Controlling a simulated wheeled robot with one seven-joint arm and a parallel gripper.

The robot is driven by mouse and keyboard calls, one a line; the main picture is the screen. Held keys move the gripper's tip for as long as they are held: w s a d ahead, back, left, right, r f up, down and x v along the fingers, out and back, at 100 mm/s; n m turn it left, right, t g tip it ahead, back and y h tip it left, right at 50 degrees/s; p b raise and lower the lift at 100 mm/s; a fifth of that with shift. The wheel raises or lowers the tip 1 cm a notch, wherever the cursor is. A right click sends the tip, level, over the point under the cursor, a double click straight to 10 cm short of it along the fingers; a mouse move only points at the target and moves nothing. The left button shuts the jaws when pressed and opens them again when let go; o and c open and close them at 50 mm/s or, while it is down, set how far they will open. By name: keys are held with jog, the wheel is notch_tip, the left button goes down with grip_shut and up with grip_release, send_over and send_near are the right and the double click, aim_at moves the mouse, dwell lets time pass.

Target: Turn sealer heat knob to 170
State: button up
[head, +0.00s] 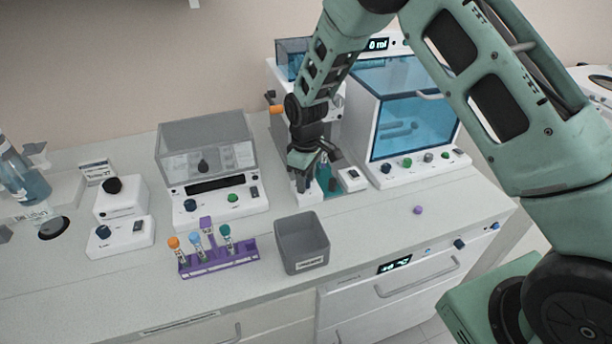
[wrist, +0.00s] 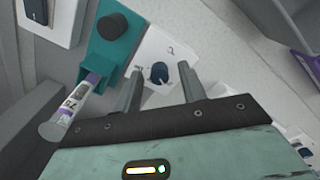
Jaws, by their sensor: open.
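A dark blue knob (wrist: 159,73) sits on a white panel (wrist: 152,50) with small dark marks in the wrist view. I take this to be the sealer's heat knob; its setting is too small to read. My gripper (wrist: 161,83) is open, with a finger on either side of the knob in the picture; I cannot tell whether they touch it. In the head view, my gripper (head: 306,158) points down over the white and teal device (head: 326,183), and my arm and gripper hide the knob.
A teal block with a black round cap (wrist: 111,26) and a labelled tube (wrist: 68,116) are close left of the fingers.

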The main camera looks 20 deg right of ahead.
grip_shut()
jog(key=shift+m, duration=0.3)
jog(key=m+b, duration=0.2)
jog(key=m, duration=0.9)
jog(key=shift+w+r, duration=0.1)
dwell(0.5)
grip_release()
